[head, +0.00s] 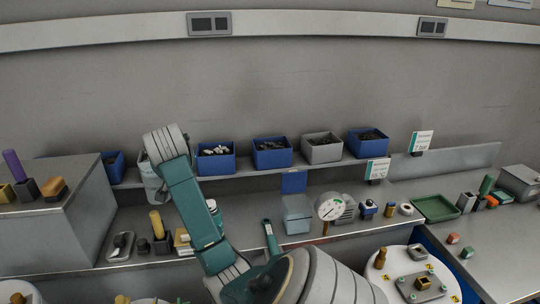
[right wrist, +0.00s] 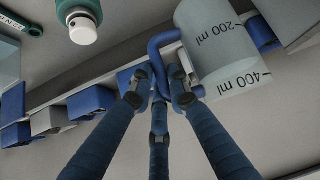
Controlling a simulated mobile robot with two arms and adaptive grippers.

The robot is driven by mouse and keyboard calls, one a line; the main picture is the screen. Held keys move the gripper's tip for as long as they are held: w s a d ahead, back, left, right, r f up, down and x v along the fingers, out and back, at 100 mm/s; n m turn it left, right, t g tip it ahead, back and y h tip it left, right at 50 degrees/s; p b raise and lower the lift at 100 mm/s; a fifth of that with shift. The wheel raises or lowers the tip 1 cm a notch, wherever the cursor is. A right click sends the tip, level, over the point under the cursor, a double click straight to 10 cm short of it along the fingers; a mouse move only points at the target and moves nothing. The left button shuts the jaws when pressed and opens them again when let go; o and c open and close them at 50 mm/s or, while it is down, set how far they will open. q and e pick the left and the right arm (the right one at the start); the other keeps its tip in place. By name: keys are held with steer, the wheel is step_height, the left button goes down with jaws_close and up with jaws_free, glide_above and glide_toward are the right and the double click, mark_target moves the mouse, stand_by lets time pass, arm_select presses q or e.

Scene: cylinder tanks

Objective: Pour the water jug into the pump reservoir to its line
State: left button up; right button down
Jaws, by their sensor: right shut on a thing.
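The water jug (right wrist: 215,50) is a pale grey cylinder with 200 ml and 400 ml marks and a blue handle. My right gripper (right wrist: 158,88) is shut on that handle in the right wrist view. In the head view the jug (head: 149,182) shows partly behind my right arm, in front of the shelf at left. The fingers are hidden there. The water level cannot be seen. A grey box with a raised blue lid (head: 297,212), seemingly the pump reservoir, stands on the bench to the right, apart from the jug. My left gripper is not in view.
Blue and grey bins (head: 272,153) line the shelf. A round gauge (head: 331,208) stands right of the box. A grey cabinet (head: 62,215) stands at left, and a green tray (head: 436,208) at right.

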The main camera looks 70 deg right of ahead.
steer(key=s+d+m+g+p, duration=0.2)
steer(key=s+d+m+g, duration=0.3)
steer(key=s, duration=0.3)
steer(key=s+d+m+g+p, duration=0.2)
steer(key=s+d+m+g, duration=0.15)
steer(key=s+m, duration=0.45)
steer(key=s+a+f+m+g, duration=0.1)
steer(key=s+f, duration=0.2)
steer(key=f, duration=0.1)
steer(key=s+a+f+m+g+y+b, duration=0.1)
steer(key=s+f, duration=0.2)
steer(key=f, duration=0.2)
steer(key=s+a+f+m+g+y, duration=0.1)
steer(key=s+a+f, duration=0.1)
steer(key=f, duration=0.3)
steer(key=shift+s+a+m+g+b, duration=0.1)
steer(key=shift+s+m+g+b, duration=0.3)
steer(key=shift+s, duration=0.25)
steer(key=shift+y, duration=0.3)
